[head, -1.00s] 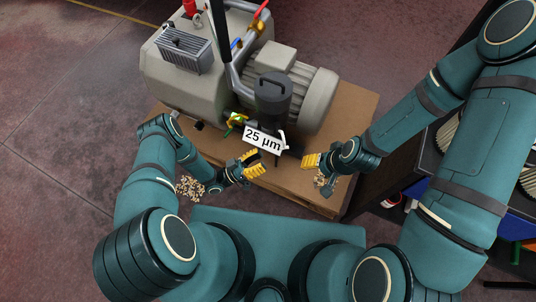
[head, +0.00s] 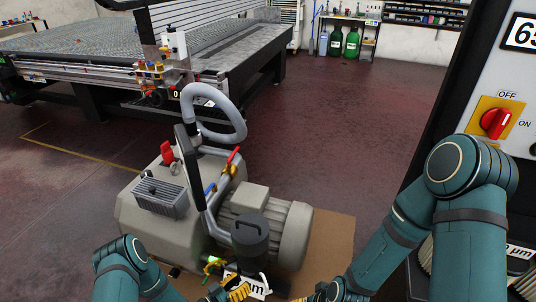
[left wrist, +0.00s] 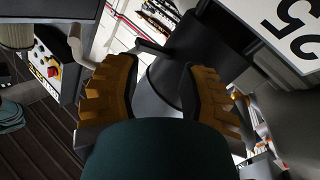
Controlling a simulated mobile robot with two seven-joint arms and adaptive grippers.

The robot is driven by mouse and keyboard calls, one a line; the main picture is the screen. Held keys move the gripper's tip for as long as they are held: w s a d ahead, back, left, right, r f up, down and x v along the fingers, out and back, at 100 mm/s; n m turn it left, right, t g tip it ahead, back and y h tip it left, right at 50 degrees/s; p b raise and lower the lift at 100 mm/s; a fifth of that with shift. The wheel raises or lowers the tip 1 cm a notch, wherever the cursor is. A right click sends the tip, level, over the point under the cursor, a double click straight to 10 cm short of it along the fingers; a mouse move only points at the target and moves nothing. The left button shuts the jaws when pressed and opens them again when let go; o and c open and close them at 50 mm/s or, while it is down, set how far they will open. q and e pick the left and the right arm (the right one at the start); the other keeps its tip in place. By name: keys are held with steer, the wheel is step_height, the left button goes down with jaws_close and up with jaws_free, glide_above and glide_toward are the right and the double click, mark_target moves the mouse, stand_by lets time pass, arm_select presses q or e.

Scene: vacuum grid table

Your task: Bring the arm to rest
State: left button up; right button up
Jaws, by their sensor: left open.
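My left gripper (head: 238,292) is at the bottom edge of the head view, just below the dark filter canister (head: 250,238) on the pump. In the left wrist view its two yellow ridged fingers (left wrist: 160,82) stand apart. A dark rounded part shows beyond and between them; I cannot tell whether they touch it. The white label (head: 246,284) sits beside the gripper, partly cut off by the frame. My right arm comes down from the right, and its wrist shows at the bottom edge; its fingers are not clearly seen.
The grey vacuum pump (head: 165,215) stands on a brown board (head: 328,240) in front of me. A grid table (head: 120,50) is at the back left. A cabinet with a red OFF/ON switch (head: 495,122) is close on the right. The floor between is clear.

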arm_select(q)
steer(key=y, duration=0.1)
steer(key=w+r+n+y, duration=0.1)
steer(key=w+r+n+g+y, duration=0.1)
steer(key=y, duration=0.1)
steer(key=shift+w+a+r, duration=0.2)
steer(key=shift+w+a, duration=0.05)
steer(key=shift+a, duration=0.1)
steer(key=s+r+n+g+y, duration=0.2)
steer(key=s+r+g, duration=0.2)
steer(key=s, duration=0.4)
steer(key=s+r+n+g+y, duration=0.3)
steer(key=s+r+g, duration=0.1)
steer(key=s, duration=0.4)
steer(key=shift+s+r+g+y, duration=0.3)
steer(key=shift+s+r+g, duration=0.1)
steer(key=shift+r, duration=0.5)
steer(key=shift+w, duration=0.1)
